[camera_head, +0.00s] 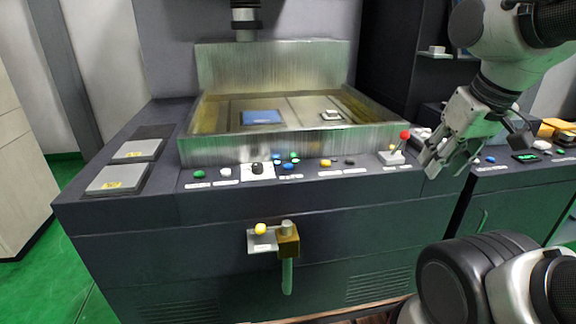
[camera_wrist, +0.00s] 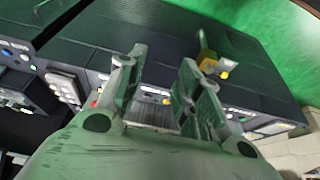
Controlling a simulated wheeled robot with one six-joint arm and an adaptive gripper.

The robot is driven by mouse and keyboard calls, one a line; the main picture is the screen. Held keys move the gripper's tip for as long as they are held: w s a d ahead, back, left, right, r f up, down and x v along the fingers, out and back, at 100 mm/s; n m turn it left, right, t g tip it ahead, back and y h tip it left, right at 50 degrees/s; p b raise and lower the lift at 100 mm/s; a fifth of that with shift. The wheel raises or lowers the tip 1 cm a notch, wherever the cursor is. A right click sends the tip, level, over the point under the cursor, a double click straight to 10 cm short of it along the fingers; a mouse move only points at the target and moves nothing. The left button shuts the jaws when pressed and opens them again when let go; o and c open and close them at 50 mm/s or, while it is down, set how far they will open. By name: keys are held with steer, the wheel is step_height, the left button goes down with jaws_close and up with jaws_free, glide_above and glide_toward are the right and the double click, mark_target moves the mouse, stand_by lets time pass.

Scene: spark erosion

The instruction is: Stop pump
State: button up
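The machine's sloping control panel (camera_head: 310,178) carries a row of controls in the head view: a green button (camera_head: 199,174), a white button (camera_head: 225,172), a black rotary knob (camera_head: 258,168) on a white plate, several blue and green buttons (camera_head: 289,167), a yellow button (camera_head: 325,163) and a black one (camera_head: 349,161). A red-balled lever (camera_head: 404,135) stands at the panel's right end. Labels are too small to read, so I cannot tell which control is the pump's. My gripper (camera_head: 442,168) is just right of the lever, empty. In the wrist view its fingers (camera_wrist: 163,60) are apart.
A brass block (camera_head: 288,240) with a yellow-knobbed part (camera_head: 261,229) juts from the machine's front. An open metal tank (camera_head: 290,150) stands behind the panel. Another console (camera_head: 520,165) with buttons is at right. The green floor (camera_head: 60,290) at left is clear.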

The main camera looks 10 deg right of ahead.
jaws_close()
stand_by(1.1)
